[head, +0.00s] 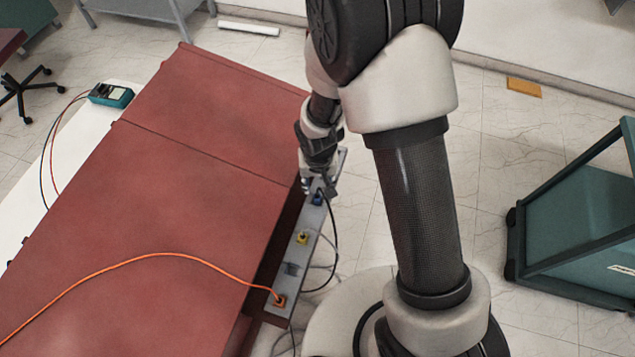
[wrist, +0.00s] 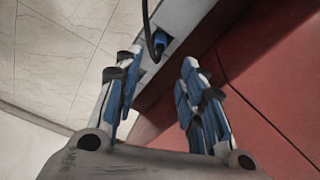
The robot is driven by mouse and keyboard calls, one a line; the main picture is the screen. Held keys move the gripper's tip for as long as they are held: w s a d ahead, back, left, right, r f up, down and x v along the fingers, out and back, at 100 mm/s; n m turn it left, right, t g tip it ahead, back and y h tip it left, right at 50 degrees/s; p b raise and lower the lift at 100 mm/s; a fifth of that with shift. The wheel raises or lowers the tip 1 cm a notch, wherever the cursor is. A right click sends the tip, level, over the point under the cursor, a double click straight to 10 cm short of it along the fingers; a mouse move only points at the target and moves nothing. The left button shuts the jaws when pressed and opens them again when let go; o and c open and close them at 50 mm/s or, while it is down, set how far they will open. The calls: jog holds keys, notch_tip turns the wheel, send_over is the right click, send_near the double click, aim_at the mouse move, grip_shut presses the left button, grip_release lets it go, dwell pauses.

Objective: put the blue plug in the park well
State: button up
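The blue plug (head: 317,199) sits in the grey strip (head: 272,311) along the red cabinet's side, near its far end. In the wrist view the blue plug (wrist: 158,53) shows in a dark recess with a black cable rising from it. My gripper (head: 317,182) is just at the far side of the plug in the head view. In the wrist view my gripper (wrist: 162,62) is open and empty, its blue-padded fingers apart, with the plug beyond the tips. I cannot tell which spot is the park well; a dark grey fitting (head: 291,268) is on the strip.
A yellow plug (head: 302,238) and an orange plug (head: 279,300) with an orange cable sit along the same strip. The red cabinet (head: 200,170) borders it on the left. A green cart (head: 575,225) stands at right. A meter (head: 111,95) lies at far left.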

jog(key=shift+r, duration=0.55)
jog(key=s+d+r+t, duration=0.1)
jog(key=d+r, duration=0.2)
jog(key=r, duration=0.6)
jog(key=s+d+r+t, duration=0.1)
jog(key=d+r, duration=0.3)
jog(key=r, duration=0.6)
jog(key=s+d+r, duration=0.2)
jog(key=s+r, duration=0.4)
jog(key=s, duration=0.2)
jog(key=s+d+r+t, duration=0.1)
jog(key=s+d+r, duration=0.2)
jog(key=s+r, duration=0.3)
jog(key=shift+s+d+r, duration=0.15)
jog(key=shift+s+d, duration=0.2)
jog(key=shift+s, duration=0.75)
